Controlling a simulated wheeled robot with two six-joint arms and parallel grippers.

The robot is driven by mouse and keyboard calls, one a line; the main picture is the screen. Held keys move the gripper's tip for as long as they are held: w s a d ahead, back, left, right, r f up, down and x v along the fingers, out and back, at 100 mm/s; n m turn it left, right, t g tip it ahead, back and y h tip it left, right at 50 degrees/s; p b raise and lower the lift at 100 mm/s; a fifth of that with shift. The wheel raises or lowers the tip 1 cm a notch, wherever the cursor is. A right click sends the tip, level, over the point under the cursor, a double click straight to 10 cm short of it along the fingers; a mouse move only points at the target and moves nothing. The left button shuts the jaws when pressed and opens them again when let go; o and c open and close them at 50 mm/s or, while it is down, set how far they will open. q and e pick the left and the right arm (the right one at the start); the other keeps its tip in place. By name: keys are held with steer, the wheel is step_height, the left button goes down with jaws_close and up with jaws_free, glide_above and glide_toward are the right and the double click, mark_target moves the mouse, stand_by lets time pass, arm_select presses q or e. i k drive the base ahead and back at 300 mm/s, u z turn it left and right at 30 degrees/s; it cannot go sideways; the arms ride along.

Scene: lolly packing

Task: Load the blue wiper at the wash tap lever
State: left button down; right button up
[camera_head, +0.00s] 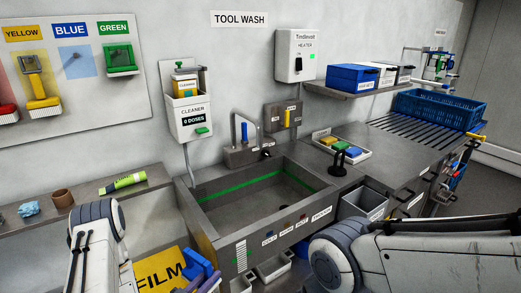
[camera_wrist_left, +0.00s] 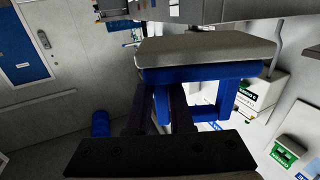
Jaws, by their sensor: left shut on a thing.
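The blue wiper (camera_wrist_left: 205,72), with a blue back, blue handle loops and a flat grey pad (camera_wrist_left: 205,52), is between the dark fingers of my left gripper (camera_wrist_left: 162,110), which is shut on it. In the head view the blue wiper (camera_head: 197,264) shows at the bottom, in front of the sink. My left gripper is mostly cut off there. The wash tap (camera_head: 236,130) rises behind the sink with an upright blue piece beside it; a small dark part (camera_head: 267,153) sits lower right. I cannot tell which is the lever. My right gripper is out of view.
The sink (camera_head: 205,225) has raised walls and a green line inside. A cleaner dispenser (camera_head: 190,115) hangs left of the tap. A tray of coloured pieces (camera_head: 328,143) and a black stand (camera_head: 340,165) are on the right counter. A yellow FILM sign (camera_head: 160,272) is low in front.

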mark_target(244, 141)
steer(key=z, duration=2.2)
steer(key=i, duration=1.85)
steer(key=u, duration=3.5)
steer(key=i, duration=0.9)
